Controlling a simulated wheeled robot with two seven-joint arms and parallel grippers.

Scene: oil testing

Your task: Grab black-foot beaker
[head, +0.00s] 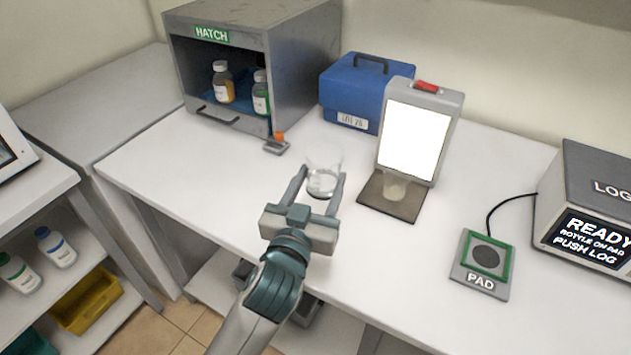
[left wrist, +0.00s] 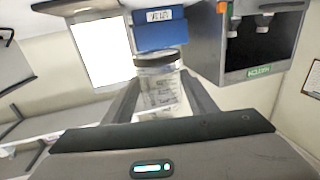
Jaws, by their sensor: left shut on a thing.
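A clear glass beaker (head: 323,182) is between the fingers of my left gripper (head: 318,190), over the white table. The gripper is shut on it, one finger at each side. In the left wrist view, which is upside down, the held beaker (left wrist: 160,90) has a dark band at its far end and faint markings on its wall. In the head view its foot colour is hard to tell. My right gripper is not in view.
The lit panel (head: 410,140) stands right of the held beaker. The open hatch (head: 262,60) with bottles is at back left, an orange-topped latch (head: 277,144) before it. A blue case (head: 350,85) is behind. The pad (head: 482,262) and logger (head: 590,215) are at right.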

